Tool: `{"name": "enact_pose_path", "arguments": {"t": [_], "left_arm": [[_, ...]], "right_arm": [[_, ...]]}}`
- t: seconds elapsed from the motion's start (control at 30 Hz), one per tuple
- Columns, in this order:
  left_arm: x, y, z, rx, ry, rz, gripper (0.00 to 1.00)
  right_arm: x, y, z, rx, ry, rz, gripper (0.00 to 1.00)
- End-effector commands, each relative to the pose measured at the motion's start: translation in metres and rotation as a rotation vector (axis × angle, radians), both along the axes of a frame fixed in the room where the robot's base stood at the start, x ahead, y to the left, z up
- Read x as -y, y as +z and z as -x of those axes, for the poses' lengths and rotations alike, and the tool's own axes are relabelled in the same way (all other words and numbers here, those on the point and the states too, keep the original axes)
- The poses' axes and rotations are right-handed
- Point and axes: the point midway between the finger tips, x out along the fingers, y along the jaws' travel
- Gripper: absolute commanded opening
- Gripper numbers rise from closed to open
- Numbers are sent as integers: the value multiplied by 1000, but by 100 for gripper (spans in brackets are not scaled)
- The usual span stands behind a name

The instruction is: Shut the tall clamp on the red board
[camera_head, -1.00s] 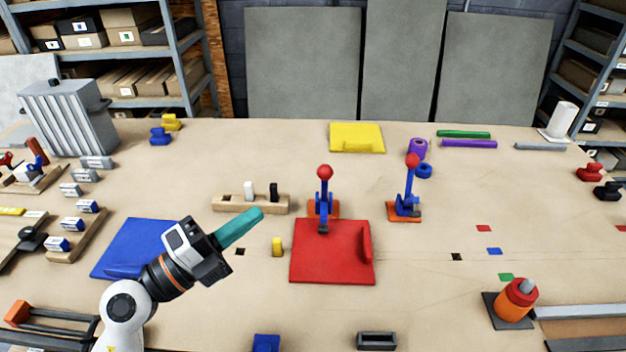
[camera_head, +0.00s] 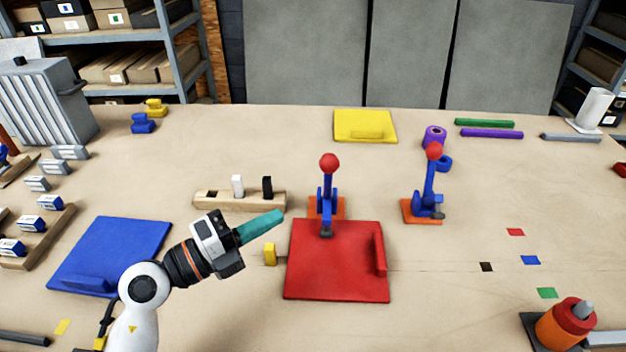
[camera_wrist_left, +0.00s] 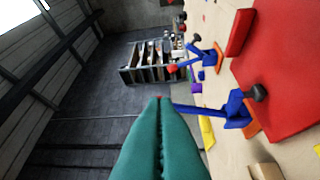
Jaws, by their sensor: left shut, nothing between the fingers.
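The red board (camera_head: 335,270) lies flat at the middle of the table. A tall blue clamp (camera_head: 327,205) with an orange base stands at its back edge, its lever upright and topped by a red ball (camera_head: 329,162). The clamp's black-tipped front end reaches over the board's back edge. My left gripper (camera_head: 281,215), with teal fingers, is shut and empty, left of the clamp and apart from it. In the left wrist view the fingers (camera_wrist_left: 160,102) cover most of the ball; the clamp's blue body (camera_wrist_left: 236,108) shows to their right. My right gripper is not in view.
A second blue clamp (camera_head: 428,190) with a red ball stands to the right. A wooden block (camera_head: 215,202) with a white and a black peg stands behind my left gripper. A yellow block (camera_head: 270,254) sits beside the board. Table right of the board is largely clear.

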Motion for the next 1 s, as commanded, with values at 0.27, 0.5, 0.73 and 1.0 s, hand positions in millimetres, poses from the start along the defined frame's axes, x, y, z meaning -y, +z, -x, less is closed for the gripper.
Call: {"name": "enact_pose_path", "arguments": {"t": [0.27,0.5,0.73,1.0], "left_arm": [[49,10,-35,0,-3,5,0],[69,13,-69,1,1,1,0],[71,14,-85,1,-1,1,0],[71,13,-86,1,0,1,0]], "right_arm": [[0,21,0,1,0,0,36],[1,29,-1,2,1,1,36],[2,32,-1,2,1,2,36],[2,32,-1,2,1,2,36]]}}
